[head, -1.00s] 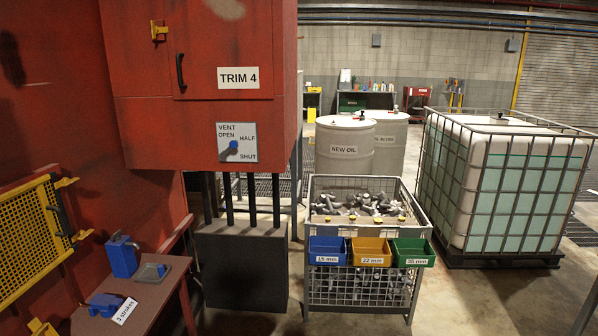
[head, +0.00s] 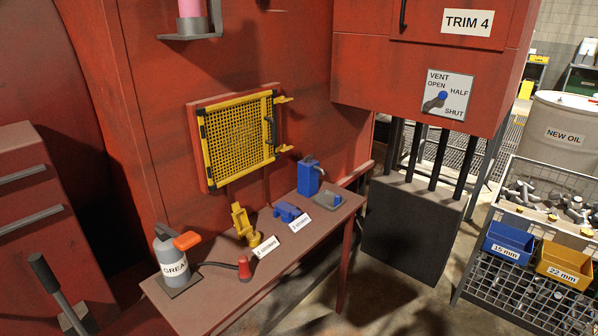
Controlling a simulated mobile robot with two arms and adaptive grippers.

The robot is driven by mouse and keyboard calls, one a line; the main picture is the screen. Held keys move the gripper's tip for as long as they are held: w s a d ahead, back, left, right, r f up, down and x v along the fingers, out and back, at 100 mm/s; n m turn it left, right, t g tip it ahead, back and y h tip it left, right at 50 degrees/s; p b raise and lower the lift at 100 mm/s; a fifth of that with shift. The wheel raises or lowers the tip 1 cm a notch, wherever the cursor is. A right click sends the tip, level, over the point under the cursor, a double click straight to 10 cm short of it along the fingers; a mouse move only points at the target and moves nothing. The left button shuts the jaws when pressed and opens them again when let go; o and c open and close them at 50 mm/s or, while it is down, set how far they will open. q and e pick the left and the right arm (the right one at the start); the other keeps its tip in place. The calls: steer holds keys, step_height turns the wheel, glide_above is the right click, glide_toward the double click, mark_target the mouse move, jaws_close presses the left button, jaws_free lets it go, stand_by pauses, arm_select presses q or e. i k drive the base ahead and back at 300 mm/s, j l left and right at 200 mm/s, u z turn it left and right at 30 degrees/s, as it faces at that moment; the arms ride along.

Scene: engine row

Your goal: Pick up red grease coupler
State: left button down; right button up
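The red grease coupler (head: 245,267) is a small red cone-shaped piece standing on the brown bench (head: 196,306) in the head view. A dark hose (head: 217,264) runs from it toward the grey grease container (head: 170,258), which has an orange handle and a white label reading "GREA". The coupler sits to the right of that container, near the bench's front edge. Neither of my grippers shows in the head view.
A yellow fitting (head: 243,226), a blue block (head: 288,212) and a blue can (head: 310,176) stand farther along the bench, with white label cards in front. A yellow mesh guard (head: 238,137) is on the red wall behind. A wire bin (head: 520,290) is at right.

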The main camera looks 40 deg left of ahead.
mark_target(245, 274)
steer(key=u, duration=1.6)
